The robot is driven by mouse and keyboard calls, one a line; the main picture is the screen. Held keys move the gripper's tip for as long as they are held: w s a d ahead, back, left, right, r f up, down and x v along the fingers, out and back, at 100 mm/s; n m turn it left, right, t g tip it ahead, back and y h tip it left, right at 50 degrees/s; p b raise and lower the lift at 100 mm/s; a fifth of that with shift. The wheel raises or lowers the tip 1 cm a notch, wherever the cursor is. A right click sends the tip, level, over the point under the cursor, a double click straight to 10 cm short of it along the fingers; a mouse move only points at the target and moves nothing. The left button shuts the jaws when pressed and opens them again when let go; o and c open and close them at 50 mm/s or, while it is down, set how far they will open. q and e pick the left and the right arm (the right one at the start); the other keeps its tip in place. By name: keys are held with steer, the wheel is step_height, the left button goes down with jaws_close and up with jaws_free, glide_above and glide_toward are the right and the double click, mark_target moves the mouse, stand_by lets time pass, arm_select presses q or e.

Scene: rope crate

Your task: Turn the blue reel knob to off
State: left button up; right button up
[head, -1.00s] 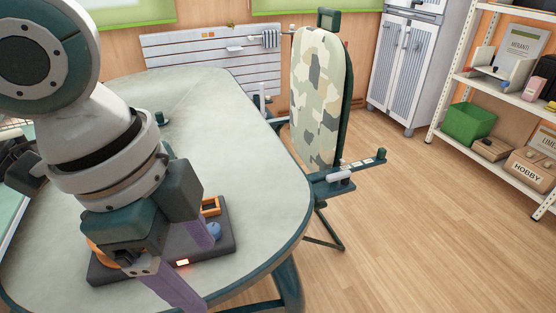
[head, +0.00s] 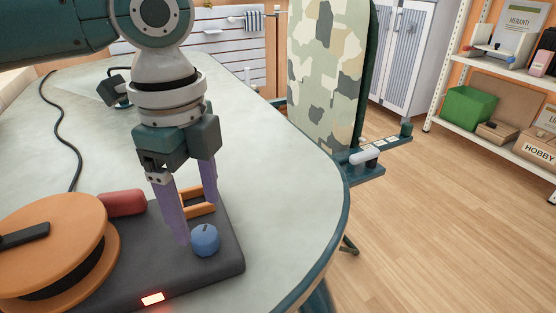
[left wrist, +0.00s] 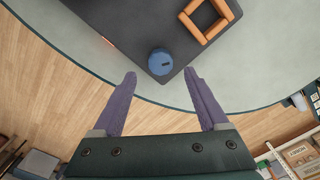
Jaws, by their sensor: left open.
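The blue reel knob (head: 205,239) stands near the right end of the dark grey base (head: 225,265). It has a dark pointer mark on top. My left gripper (head: 197,220) points down beside the knob, its two purple fingers apart and empty. In the left wrist view, the knob (left wrist: 160,62) lies ahead of the open fingertips (left wrist: 159,76), roughly centred between them. An orange reel (head: 55,245) sits on the left of the base. A red light (head: 152,299) glows on the base's front edge. My right gripper is not in view.
An orange square frame (head: 197,205) stands on the base behind the knob, close to my left fingers. A red cylinder (head: 122,203) lies beside the reel. A black cable (head: 72,150) runs along the pale table (head: 290,180). The table is clear to the base's right.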

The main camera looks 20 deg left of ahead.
mark_target(203, 232)
arm_select(q)
step_height(203, 232, down, 5)
steer(key=shift+r+b, duration=0.2)
steer(key=shift+b, duration=0.3)
jaws_close()
